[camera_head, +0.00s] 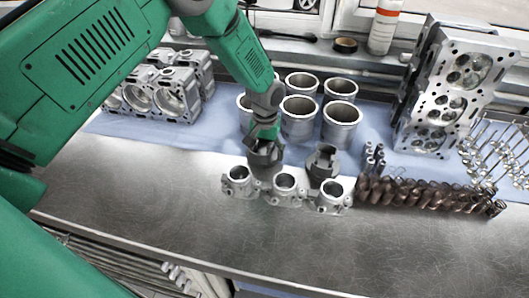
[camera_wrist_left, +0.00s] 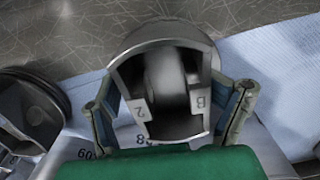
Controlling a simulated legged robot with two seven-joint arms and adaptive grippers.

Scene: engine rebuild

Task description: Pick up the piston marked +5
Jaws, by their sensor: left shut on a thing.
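A dark grey piston (camera_head: 264,157) is in my left gripper (camera_head: 264,133), near the front row of silver parts. In the left wrist view the piston (camera_wrist_left: 165,42) fills the middle, its hollow underside facing the camera. My left gripper's fingers (camera_wrist_left: 172,108) are shut on it from both sides. Marks like "2" and "B" show on its inner faces; I cannot read a +5. A second dark piston (camera_head: 323,163) stands to the right on the bench. Part of another dark round piece (camera_wrist_left: 35,98) shows at the left in the wrist view. My right gripper is not in view.
Silver cylinder liners (camera_head: 299,119) stand behind the pistons. Silver housings (camera_head: 285,185) stand in front. Springs (camera_head: 430,194), valves (camera_head: 492,150) and a cylinder head (camera_head: 450,95) are at the right. An engine block (camera_head: 150,92) is at the left. The front metal bench (camera_head: 150,205) is clear.

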